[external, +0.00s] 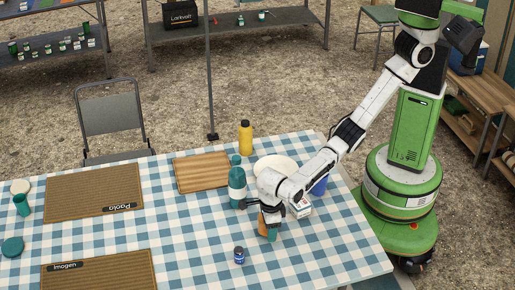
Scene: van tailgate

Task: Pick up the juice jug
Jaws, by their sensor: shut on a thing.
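The juice jug (263,229) appears to be the orange and teal thing under my gripper, on the checked tablecloth. Only a small part of it shows; my gripper and wrist hide the rest. My gripper (270,214) points down over it and is shut on it. I cannot tell whether the jug's base touches the table.
A teal bottle (237,185) stands close left of my gripper. A white plate (275,163) and a blue cup (320,186) are near my forearm. The front right cloth is clear.

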